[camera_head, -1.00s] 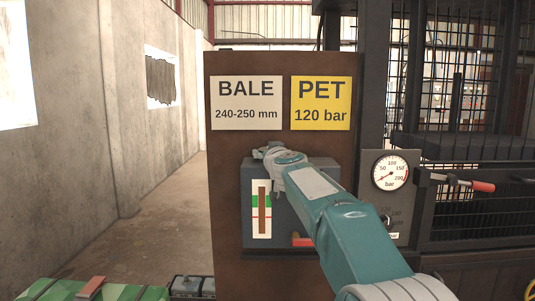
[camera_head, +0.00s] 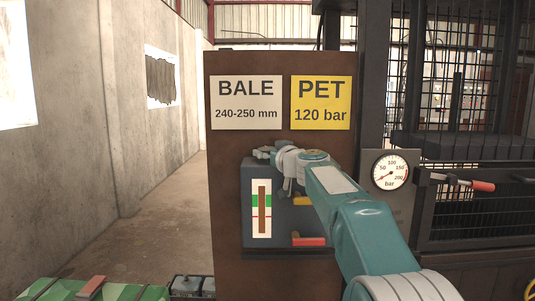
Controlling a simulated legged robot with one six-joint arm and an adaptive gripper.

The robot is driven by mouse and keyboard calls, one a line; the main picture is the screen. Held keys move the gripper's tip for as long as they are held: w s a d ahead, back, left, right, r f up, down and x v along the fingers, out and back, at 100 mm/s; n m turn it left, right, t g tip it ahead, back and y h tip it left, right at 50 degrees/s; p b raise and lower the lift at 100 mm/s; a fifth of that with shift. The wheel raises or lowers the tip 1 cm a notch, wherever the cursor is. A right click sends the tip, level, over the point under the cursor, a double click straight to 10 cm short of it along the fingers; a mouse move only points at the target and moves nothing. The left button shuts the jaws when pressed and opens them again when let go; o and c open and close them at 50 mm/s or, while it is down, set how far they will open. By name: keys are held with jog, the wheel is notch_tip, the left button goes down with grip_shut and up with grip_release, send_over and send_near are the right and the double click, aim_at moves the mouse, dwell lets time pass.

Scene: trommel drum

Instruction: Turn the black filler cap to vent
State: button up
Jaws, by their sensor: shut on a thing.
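My gripper (camera_head: 266,153) is at the top of the grey-blue tank (camera_head: 275,235) on the brown panel. Its fingers are shut at the tank's top edge, where the black filler cap is. The cap is hidden behind the fingers and wrist, so its turn position does not show. My teal arm reaches up to it from the lower right. The tank's front has a sight gauge (camera_head: 262,208) with a green band and a red line. A yellow lever (camera_head: 303,201) and a red lever (camera_head: 309,241) are on the tank's right side.
A pressure gauge (camera_head: 390,172) is right of my arm. A red-tipped handle (camera_head: 483,186) sticks out in front of the black cage (camera_head: 470,220). BALE (camera_head: 247,103) and PET (camera_head: 321,103) signs hang above the tank.

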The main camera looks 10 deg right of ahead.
jog(key=o, duration=1)
jog(key=shift+f, duration=0.1)
jog(key=shift+r, duration=0.2)
jog(key=shift+w+r, duration=0.1)
jog(key=shift+r, duration=4.7)
jog(key=shift+a, duration=0.1)
